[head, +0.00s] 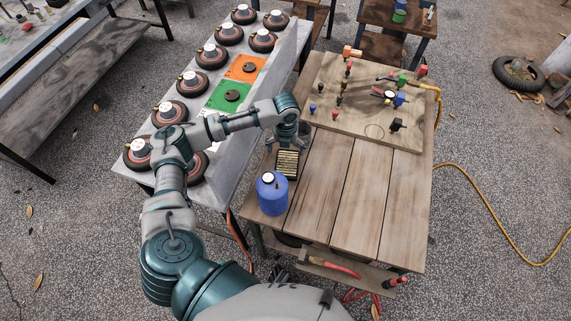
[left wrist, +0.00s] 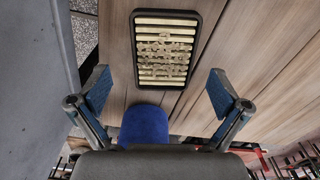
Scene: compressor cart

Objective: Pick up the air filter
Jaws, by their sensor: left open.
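The air filter (head: 287,163) is a black-framed rectangle with pale yellow, dirt-stained pleats. It lies on the wooden table at its left side, behind the blue tank. In the left wrist view the air filter (left wrist: 166,48) is fully visible, ahead of the fingertips and roughly centred between them. My left gripper (head: 286,141) is above the table at the far end of the filter in the head view. In the left wrist view the left gripper (left wrist: 160,90) has its blue-padded fingers wide apart with nothing between them. My right gripper is in neither view.
A blue tank (head: 272,195) stands close to the filter at the table's front left. A metal bench with a raised wall (head: 272,85) and several round discs runs along the left. A board (head: 375,105) with fittings lies at the back. The wooden table's front right (head: 360,200) is clear.

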